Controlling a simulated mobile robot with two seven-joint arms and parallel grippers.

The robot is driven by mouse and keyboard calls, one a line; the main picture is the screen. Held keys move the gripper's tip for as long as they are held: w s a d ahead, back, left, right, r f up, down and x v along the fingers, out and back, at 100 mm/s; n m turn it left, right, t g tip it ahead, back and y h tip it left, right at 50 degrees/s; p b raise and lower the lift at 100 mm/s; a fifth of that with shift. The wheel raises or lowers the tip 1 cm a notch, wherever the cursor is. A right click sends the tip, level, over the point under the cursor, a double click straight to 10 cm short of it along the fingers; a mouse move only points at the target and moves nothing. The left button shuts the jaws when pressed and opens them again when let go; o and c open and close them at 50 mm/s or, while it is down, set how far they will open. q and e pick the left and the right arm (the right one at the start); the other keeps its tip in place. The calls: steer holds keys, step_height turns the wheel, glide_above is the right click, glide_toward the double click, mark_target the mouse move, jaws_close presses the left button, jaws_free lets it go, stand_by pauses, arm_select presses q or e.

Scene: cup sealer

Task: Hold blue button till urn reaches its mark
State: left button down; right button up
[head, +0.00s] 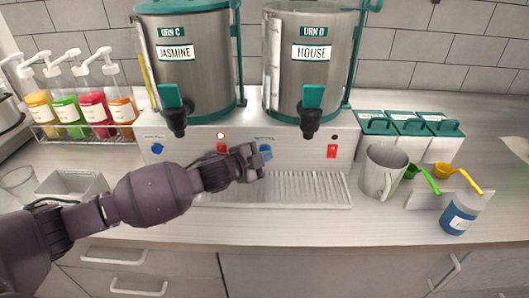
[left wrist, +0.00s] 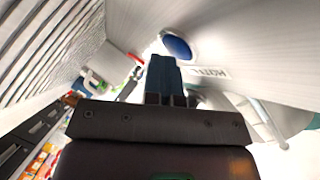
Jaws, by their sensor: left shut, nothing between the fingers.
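Urn C (head: 200,75), labelled JASMINE, and urn D (head: 310,70), labelled HOUSE, stand on a pale metal base (head: 290,150). One blue button (head: 157,149) is at the base's left end. In the left wrist view a round blue button (left wrist: 177,46) shows just beyond my fingertips; I cannot tell if they touch it. My left gripper (head: 264,153) is shut and empty at the base front, between the two taps. Its blue fingers also show in the left wrist view (left wrist: 163,76). Level marks on the urns are too small to read. My right gripper is not visible.
Red switches (head: 332,151) sit on the base front above a ribbed drip tray (head: 300,190).

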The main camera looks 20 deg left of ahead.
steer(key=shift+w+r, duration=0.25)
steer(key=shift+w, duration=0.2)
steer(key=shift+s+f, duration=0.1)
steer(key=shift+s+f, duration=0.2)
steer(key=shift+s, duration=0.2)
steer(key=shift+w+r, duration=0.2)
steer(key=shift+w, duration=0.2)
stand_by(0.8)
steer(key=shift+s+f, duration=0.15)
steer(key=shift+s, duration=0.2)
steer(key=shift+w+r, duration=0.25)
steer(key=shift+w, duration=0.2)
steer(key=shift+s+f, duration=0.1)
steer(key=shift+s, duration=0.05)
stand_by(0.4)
